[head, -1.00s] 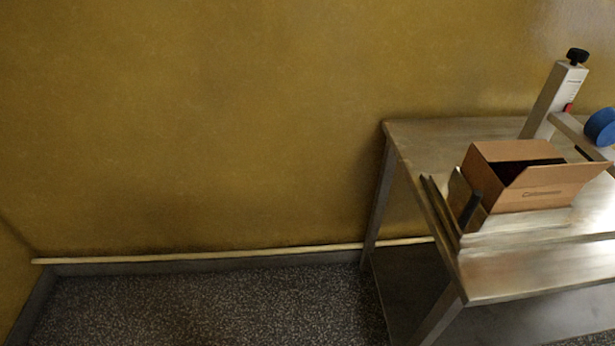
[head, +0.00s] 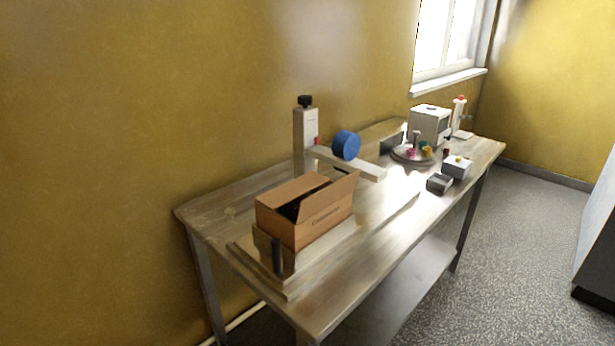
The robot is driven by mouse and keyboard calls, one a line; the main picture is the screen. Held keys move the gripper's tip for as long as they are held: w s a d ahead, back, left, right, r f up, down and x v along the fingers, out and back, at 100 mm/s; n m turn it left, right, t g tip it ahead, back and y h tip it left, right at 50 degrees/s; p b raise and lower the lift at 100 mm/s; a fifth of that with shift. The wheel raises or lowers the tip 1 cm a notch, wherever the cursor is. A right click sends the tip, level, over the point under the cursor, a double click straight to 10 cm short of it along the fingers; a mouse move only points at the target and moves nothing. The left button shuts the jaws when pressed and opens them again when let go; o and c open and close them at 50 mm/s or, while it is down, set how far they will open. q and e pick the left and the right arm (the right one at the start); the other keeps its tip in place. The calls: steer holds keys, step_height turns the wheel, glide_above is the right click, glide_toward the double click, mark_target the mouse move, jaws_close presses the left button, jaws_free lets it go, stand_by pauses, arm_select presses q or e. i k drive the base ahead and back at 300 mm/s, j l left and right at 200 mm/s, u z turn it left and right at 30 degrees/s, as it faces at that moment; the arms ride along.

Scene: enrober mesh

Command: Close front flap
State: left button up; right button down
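A brown cardboard box (head: 322,222) stands on a low platform at the near left part of a metal table in the head view. Its top is partly open, with a dark gap showing between the flaps. One flap (head: 334,198) on the right side of the box sticks up and outward at a slant. The flap on the back left (head: 290,188) lies roughly flat over the opening. Neither of my grippers is in view.
A post with an arm and a blue roll (head: 346,145) stands behind the box. A dark upright piece (head: 277,254) is at the box's left. The metal table (head: 395,236) carries a white machine (head: 430,124) and small items farther right. Open floor (head: 520,245) lies right of the table.

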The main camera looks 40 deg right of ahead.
mark_target(310, 205)
steer(key=z, duration=1.2)
